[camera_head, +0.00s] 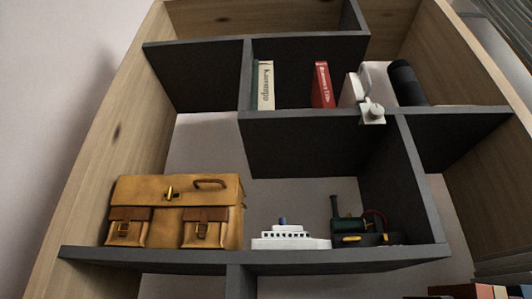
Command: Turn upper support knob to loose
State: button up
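No knob that I can tell for certain as the upper support knob is in view, and no tripod table shows. A small white fitting (372,112) with a grey round part sits at the front edge of the upper grey shelf, in front of the white object behind it. I cannot tell what this fitting is. My gripper is not in view.
A wooden shelf unit (110,130) with grey shelves fills the view. It holds a beige book (265,85), a red book (321,85), a black cylinder (405,82), a tan satchel (172,208), a white toy ship (288,240) and a dark green model (350,230).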

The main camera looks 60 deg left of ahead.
aim_at(376, 111)
jog(key=u, duration=0.25)
jog(key=k, duration=0.55)
jog(key=u, duration=0.05)
jog(key=i, duration=0.6)
jog(key=u, duration=0.65)
jog(key=i, duration=0.35)
jog(key=u, duration=0.5)
